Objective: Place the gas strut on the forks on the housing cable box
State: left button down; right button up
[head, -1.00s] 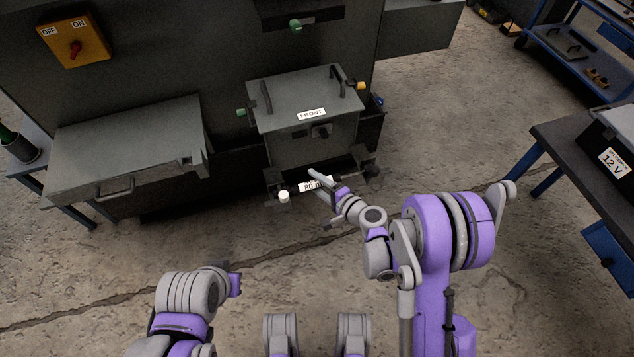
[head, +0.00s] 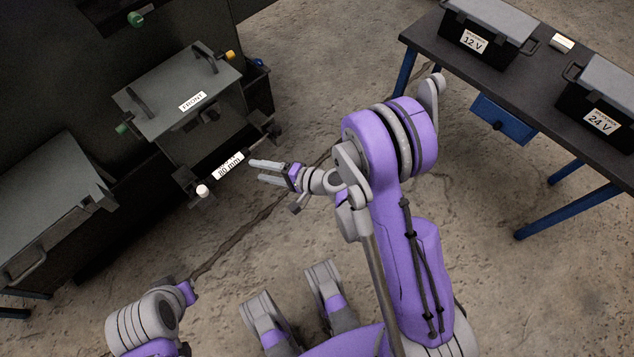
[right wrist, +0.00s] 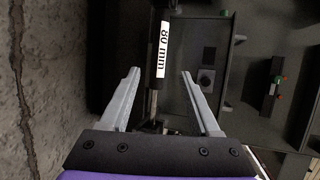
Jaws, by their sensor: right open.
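The gas strut (head: 228,166) is a dark cylinder with a white "80 mm" label, lying across the forks low at the front of the grey box (head: 150,105) labelled FRONT, which I take for the housing cable box. A white knob (head: 203,190) shows at its near end. The strut also shows in the right wrist view (right wrist: 161,60), with its thin rod lower down. My right gripper (head: 256,172) is open and empty, its fingertips pointing at the strut from a short distance. The exact seating in the forks is too small to tell. My left gripper's fingers do not show.
A grey cabinet (head: 50,205) stands at the left. A dark table (head: 560,75) at the right carries a 12 V case (head: 490,32) and a 24 V case (head: 605,95). The concrete floor between the box and the table is clear.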

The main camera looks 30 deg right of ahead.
jog(key=s+d+r+n+g+h, duration=0.2)
jog(key=s+d+r+n+h, duration=0.1)
jog(key=s, duration=0.4)
jog(key=s+d+r+n+g+h, duration=0.2)
jog(key=s+d+r+n+h, duration=0.1)
jog(key=s, duration=0.4)
jog(key=s+d+r+n+g+h, duration=0.2)
jog(key=s+d+r+n+h, duration=0.1)
jog(key=s, duration=0.4)
jog(key=shift+s+d+r+n+h, duration=0.2)
jog(key=shift+s+d+n+h, duration=0.3)
jog(key=shift+n, duration=0.5)
jog(key=shift+w, duration=0.2)
